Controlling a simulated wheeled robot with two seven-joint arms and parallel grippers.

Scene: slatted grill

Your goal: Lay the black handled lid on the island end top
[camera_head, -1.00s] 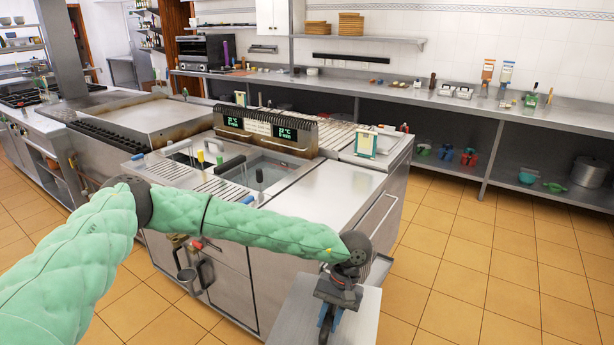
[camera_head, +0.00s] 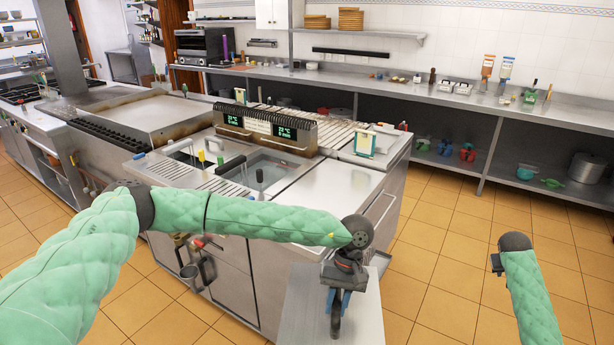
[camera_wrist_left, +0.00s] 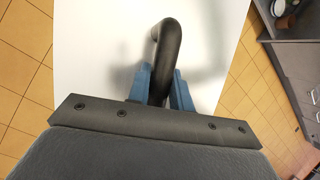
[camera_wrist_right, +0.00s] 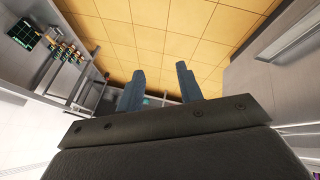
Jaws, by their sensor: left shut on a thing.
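A flat, pale metal lid (camera_head: 305,310) with a black curved handle hangs at the lower middle of the head view, beside the island's front. My left gripper (camera_head: 338,300) is shut on that handle. In the left wrist view the handle (camera_wrist_left: 168,40) runs between the blue fingers, with the lid's pale face (camera_wrist_left: 95,70) behind. The lid's lower end is cut off by the frame. The island end top (camera_head: 335,185) is a bare, flat steel surface behind the lid. My right gripper (camera_head: 497,262) is at the right, over the floor; the right wrist view shows its fingers (camera_wrist_right: 160,88) apart and empty.
A fryer basin (camera_head: 260,175) with upright handles lies left of the end top. A control box (camera_head: 265,125) and a small framed card (camera_head: 365,144) stand behind. A long steel counter (camera_head: 410,90) runs along the wall. Tiled floor is clear at right.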

